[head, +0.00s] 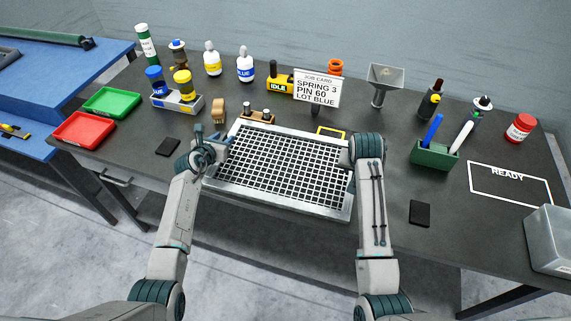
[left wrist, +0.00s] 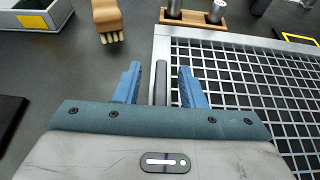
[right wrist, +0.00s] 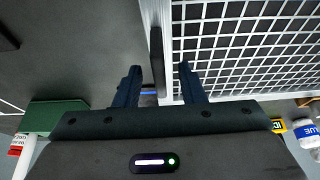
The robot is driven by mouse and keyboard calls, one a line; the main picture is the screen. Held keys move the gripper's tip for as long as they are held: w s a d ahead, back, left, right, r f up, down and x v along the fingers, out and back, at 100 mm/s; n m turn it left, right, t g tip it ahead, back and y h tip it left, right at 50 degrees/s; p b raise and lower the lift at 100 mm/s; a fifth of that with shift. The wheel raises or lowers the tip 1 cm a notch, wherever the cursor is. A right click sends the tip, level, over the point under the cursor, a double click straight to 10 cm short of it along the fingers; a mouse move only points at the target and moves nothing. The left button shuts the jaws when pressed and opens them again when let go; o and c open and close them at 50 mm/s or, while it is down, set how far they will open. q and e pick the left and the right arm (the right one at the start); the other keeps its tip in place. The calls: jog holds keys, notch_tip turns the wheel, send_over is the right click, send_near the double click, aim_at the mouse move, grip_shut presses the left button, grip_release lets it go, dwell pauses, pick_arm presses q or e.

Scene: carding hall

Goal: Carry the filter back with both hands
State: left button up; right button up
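The filter (head: 283,200) is a flat pale metal frame with a white grid over dark openings. It lies on the dark bench near its front edge, with an upright dark handle at each side. My left gripper (head: 222,143) is at the left side; in the left wrist view its blue fingers (left wrist: 159,66) stand apart on either side of the left handle (left wrist: 160,90), with gaps. My right gripper (right wrist: 160,67) is likewise open around the right handle (right wrist: 156,50). In the head view my right arm hides the right fingers and handle.
A yellow outline (head: 331,131) shows just behind the filter. A wooden brush (head: 218,112) and a small wooden holder (head: 258,115) stand close by its back left. A job card (head: 317,88) stands behind. A green pen box (head: 434,154) and dark pad (head: 420,214) are right.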

pick_arm(q)
jog(key=shift+w+d+f, duration=0.2)
jog(key=shift+w+f, duration=0.05)
jog(key=shift+w, duration=0.25)
pick_arm(e)
jog(key=shift+w+f, duration=0.15)
jog(key=shift+f, duration=0.4)
pick_arm(q)
jog(key=shift+c, duration=0.3)
pick_arm(e)
jog(key=shift+c, duration=0.3)
pick_arm(q)
grip_shut()
pick_arm(e)
grip_shut()
pick_arm(q)
jog(key=shift+r, duration=0.1)
